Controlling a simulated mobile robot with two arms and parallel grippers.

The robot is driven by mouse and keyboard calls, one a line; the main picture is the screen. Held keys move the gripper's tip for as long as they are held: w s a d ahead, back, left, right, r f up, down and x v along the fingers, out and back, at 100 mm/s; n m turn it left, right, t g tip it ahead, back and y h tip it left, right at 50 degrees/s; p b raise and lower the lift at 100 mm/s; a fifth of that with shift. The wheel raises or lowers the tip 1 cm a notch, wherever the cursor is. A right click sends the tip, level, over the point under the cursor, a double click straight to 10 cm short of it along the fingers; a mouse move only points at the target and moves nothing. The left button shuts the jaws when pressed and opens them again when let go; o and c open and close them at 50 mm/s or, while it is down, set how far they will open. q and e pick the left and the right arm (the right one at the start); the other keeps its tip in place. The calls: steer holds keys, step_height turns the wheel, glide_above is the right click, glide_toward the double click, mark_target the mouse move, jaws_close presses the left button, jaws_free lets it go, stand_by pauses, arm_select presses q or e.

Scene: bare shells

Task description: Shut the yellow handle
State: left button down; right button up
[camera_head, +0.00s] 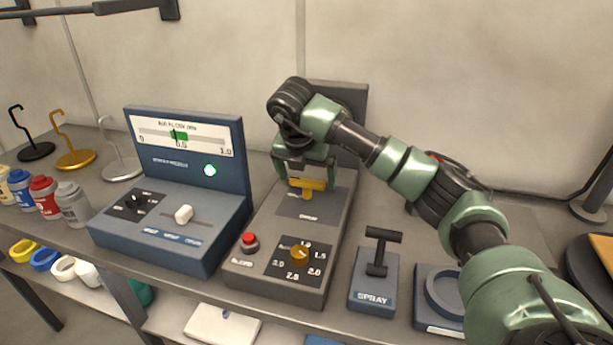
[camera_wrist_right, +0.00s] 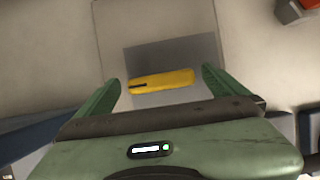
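The yellow handle (camera_head: 308,184) is a short bar on a stem, on the sloped face of the grey control box (camera_head: 262,225). In the right wrist view the yellow handle (camera_wrist_right: 161,80) lies crosswise over a darker grey plate (camera_wrist_right: 172,58). My right gripper (camera_head: 306,178) is above the grey box with its fingers down at the handle. In the right wrist view the right gripper (camera_wrist_right: 160,84) is open, with one finger beyond each end of the bar. No contact with the bar shows. My left gripper is not in view.
The grey box also bears a red button (camera_head: 250,242) and a yellow dial (camera_head: 299,254). A blue panel box (camera_head: 182,225) stands close on the left. A black T-handle (camera_head: 379,250) on a spray box stands at right. Hooks and bottles stand at far left.

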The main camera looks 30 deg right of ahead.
steer(key=v, duration=0.7)
steer(key=shift+r, duration=0.4)
steer(key=shift+a, duration=0.1)
